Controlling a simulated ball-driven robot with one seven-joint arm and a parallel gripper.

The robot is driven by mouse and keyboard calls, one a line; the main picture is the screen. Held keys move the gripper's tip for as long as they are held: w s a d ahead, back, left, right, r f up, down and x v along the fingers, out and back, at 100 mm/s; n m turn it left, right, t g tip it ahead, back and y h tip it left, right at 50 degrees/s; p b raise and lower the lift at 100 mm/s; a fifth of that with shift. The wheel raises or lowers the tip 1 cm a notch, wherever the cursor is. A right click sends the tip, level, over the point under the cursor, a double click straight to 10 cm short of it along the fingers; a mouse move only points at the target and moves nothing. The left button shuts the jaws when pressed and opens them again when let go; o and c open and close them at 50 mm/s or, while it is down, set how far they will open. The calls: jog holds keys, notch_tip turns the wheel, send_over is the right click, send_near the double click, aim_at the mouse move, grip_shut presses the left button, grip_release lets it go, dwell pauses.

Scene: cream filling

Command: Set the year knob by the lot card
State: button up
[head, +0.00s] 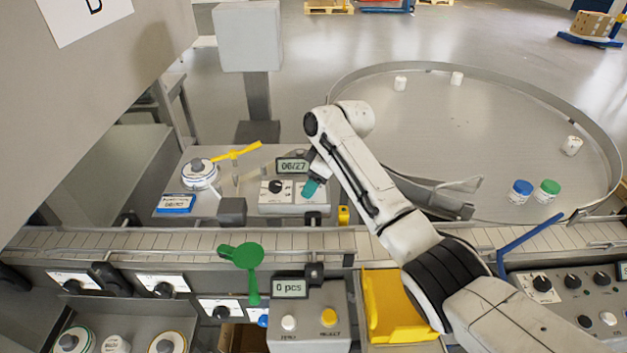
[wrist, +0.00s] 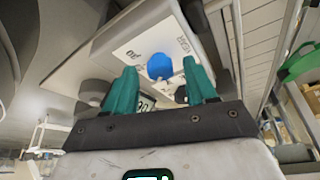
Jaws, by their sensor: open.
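My gripper (head: 312,187) has teal fingers and hangs just right of the knob.
A round table (head: 460,140) with white, blue and green jars is at right.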

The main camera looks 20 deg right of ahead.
jog(key=shift+f, duration=0.1)
jog(key=shift+c, duration=0.5)
jog(key=c, duration=0.9)
jog(key=shift+c, duration=0.2)
